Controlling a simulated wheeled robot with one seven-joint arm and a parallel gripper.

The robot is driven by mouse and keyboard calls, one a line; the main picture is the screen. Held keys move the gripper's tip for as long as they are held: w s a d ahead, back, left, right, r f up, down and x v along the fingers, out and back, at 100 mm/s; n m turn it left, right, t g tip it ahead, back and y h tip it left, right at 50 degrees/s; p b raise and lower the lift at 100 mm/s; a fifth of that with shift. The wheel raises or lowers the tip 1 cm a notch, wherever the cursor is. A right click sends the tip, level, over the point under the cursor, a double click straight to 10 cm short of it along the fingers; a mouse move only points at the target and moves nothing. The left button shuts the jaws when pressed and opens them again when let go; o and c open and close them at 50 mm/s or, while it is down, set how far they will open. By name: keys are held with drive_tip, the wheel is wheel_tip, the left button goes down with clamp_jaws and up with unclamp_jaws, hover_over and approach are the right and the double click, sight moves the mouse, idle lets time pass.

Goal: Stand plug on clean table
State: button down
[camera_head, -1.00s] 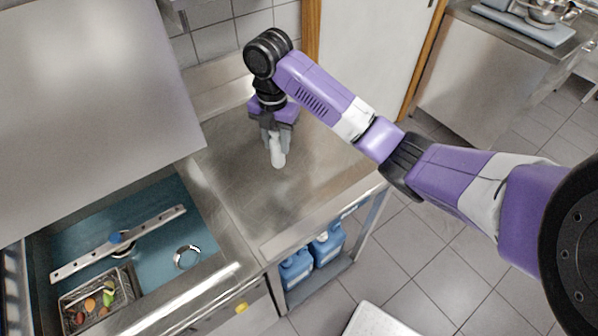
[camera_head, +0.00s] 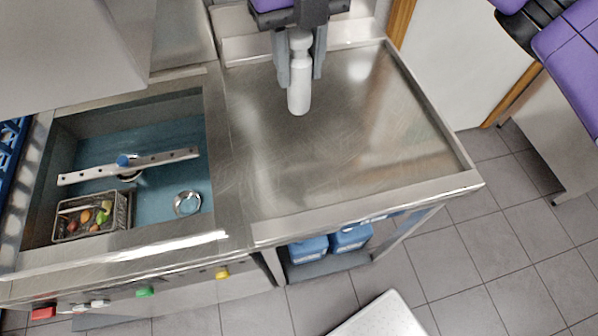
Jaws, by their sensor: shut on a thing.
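The plug is a white, bottle-shaped piece (camera_head: 299,88), upright or nearly so, at the back of the clean table (camera_head: 350,140). The table is a bare steel top with a raised rim, right of the sink. My gripper (camera_head: 301,66) comes down from the top edge of the view, its grey fingers on either side of the plug and shut on it. The plug's lower end shows below the fingertips. I cannot tell whether it touches the steel or hangs just above it.
The sink (camera_head: 60,200) at left holds a basket of food scraps (camera_head: 92,216), a perforated bar (camera_head: 128,167) and a metal ring (camera_head: 187,204). Blue canisters (camera_head: 350,237) stand under the table. A white slab (camera_head: 380,318) is at the bottom. The rest of the tabletop is clear.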

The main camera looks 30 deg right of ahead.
sight(298, 106)
drive_tip(key=shift+s+a+f, duration=0.2)
drive_tip(key=shift+s+f, duration=0.05)
drive_tip(key=shift+f, duration=0.1)
wheel_tip(298, 106, down, 19)
drive_tip(key=shift+f, duration=0.1)
idle(0.3)
drive_tip(key=shift+f, duration=0.2)
drive_tip(key=c, duration=1)
unclamp_jaws()
drive_tip(key=shift+r, duration=0.1)
drive_tip(key=shift+o, duration=0.2)
wheel_tip(298, 106, up, 12)
drive_tip(key=shift+r, duration=0.2)
